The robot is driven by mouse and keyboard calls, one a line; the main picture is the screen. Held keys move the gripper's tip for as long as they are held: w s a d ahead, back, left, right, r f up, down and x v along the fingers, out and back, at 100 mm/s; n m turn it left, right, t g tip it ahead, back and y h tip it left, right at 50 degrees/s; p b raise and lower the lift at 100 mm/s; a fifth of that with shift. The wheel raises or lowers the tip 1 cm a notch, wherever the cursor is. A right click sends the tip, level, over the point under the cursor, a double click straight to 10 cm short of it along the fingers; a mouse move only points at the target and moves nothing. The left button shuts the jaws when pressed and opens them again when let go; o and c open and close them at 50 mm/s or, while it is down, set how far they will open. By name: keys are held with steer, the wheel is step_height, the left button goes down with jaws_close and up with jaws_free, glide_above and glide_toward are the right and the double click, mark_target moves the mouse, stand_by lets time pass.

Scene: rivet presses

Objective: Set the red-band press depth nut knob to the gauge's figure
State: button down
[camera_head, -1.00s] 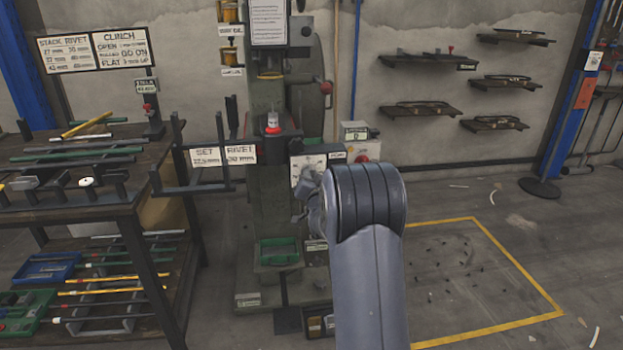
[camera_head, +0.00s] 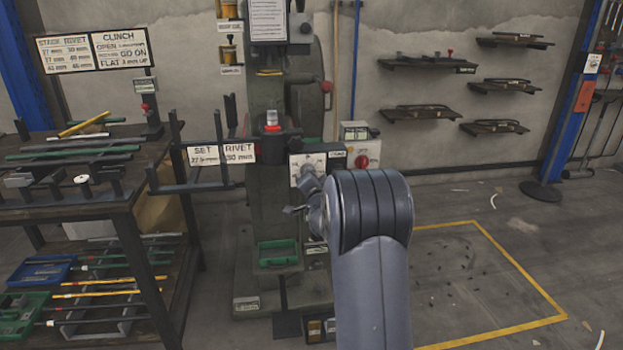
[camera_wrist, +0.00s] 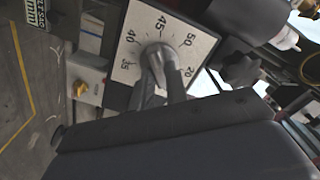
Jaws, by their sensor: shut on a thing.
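The red-band press (camera_head: 250,200) stands in the middle of the head view, with a red band (camera_head: 272,128) around its ram area. Its white dial plate (camera_head: 322,162) faces me. In the wrist view the dial plate (camera_wrist: 203,45) shows figures such as 35, 40, 45 and 50. The round grey depth nut knob (camera_wrist: 157,56) sits at its centre. My gripper (camera_wrist: 159,80) is shut on the knob, one finger on each side. In the head view my gripper (camera_head: 310,190) is partly hidden by my wrist. Signs marked SET (camera_head: 203,156) and RIVET (camera_head: 239,153) hang left of the press.
A white box with a red knob (camera_head: 362,161) stands right of the dial. A yellow knob (camera_wrist: 80,89) shows in the wrist view. A rack of rods (camera_head: 90,185) stands left. Wall shelves (camera_head: 420,112) are at the back right. The yellow-outlined floor (camera_head: 470,270) holds small scattered bits.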

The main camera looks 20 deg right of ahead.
steer(key=c, duration=1.4)
jaws_free()
steer(key=p+v, duration=0.1)
steer(key=v, duration=0.9)
steer(key=shift+s, duration=0.4)
steer(key=shift+a, duration=0.1)
steer(key=x, duration=1.1)
steer(key=shift+b, duration=0.3)
steer(key=shift+s+n, duration=0.1)
steer(key=shift+n, duration=0.2)
